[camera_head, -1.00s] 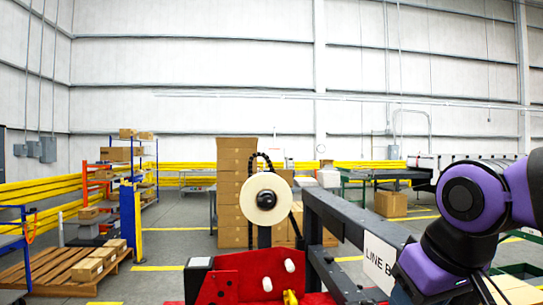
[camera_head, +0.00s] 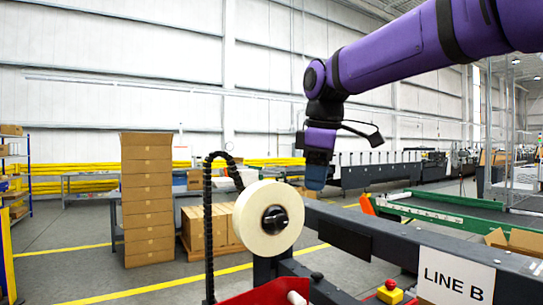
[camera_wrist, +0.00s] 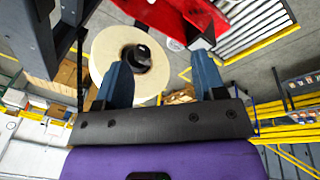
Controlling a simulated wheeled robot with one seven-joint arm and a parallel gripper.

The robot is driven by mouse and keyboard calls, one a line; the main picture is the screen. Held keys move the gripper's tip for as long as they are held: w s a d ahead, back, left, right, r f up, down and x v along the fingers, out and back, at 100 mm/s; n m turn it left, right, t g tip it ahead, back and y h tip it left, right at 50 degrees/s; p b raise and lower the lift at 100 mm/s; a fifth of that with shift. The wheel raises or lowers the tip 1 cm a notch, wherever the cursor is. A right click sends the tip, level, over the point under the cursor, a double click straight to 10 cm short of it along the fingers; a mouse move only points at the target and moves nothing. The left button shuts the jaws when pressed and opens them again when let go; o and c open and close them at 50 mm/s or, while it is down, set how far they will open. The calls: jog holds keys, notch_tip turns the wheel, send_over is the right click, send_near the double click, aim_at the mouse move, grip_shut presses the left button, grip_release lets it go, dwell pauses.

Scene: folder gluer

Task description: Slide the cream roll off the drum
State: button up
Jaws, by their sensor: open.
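The cream roll (camera_head: 254,222) is a thick disc sitting upright on the drum, whose dark hub (camera_head: 275,219) shows at the roll's centre. In the head view my gripper (camera_head: 318,172) is just right of the roll and a little above it, pointing down. In the wrist view the roll (camera_wrist: 104,50) and the dark hub (camera_wrist: 137,58) lie beyond my gripper (camera_wrist: 162,82). Its two blue fingers are spread apart with nothing between them. The left finger overlaps the roll in that picture; I cannot tell whether they touch.
A dark rail with a "LINE B" sign (camera_head: 455,280) runs along the right. A red machine part (camera_head: 262,294) is below the roll, and a black cable chain (camera_head: 208,225) rises to its left. Stacked cartons (camera_head: 147,200) stand behind. Open air surrounds the roll's upper side.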

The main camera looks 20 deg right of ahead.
aim_at(270, 193)
jog(key=w+a+r+n, duration=0.1)
jog(key=w+n, duration=0.2)
jog(key=w, duration=0.2)
jog(key=w+a+r+n+g, duration=0.1)
jog(key=w+n, duration=0.2)
jog(key=w, duration=0.2)
jog(key=w+a+r+n+g, duration=0.1)
jog(key=w+a+n, duration=0.1)
jog(key=w, duration=0.4)
jog(key=shift+r+n, duration=0.15)
jog(key=shift+n, duration=0.25)
jog(key=shift+w+a, duration=0.15)
jog(key=shift+w, duration=0.2)
jog(key=shift+f, duration=4.1)
jog(key=shift+f, duration=0.85)
jog(key=shift+c, duration=0.5)
grip_shut()
